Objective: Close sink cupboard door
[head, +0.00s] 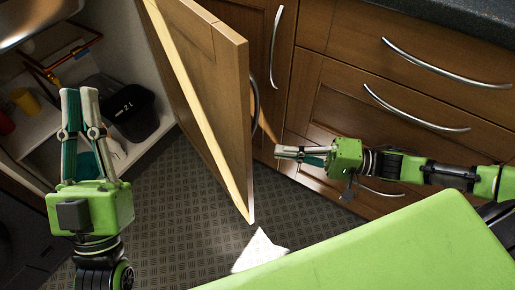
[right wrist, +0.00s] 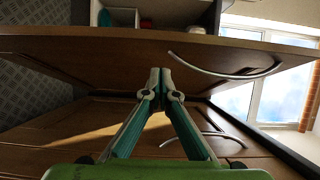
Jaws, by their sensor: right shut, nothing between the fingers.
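The sink cupboard door (head: 200,85) is brown wood with a pale edge and stands wide open. Its outer face (right wrist: 120,55) and curved metal handle (right wrist: 225,69) show in the right wrist view. My right gripper (head: 279,152) is shut and empty, on the door's outer side, between door and drawers. Its fingertips (right wrist: 160,70) overlap the door face in the right wrist view; I cannot tell whether they touch. My left gripper (head: 80,90) is in front of the open cupboard, fingers upright with tips together, holding nothing visible.
Inside the cupboard are a black bin (head: 130,112), a yellow cup (head: 26,101) and copper piping (head: 45,72). Drawers with metal handles (head: 415,110) stand right, close to my right arm. A window (right wrist: 245,85) shows at right.

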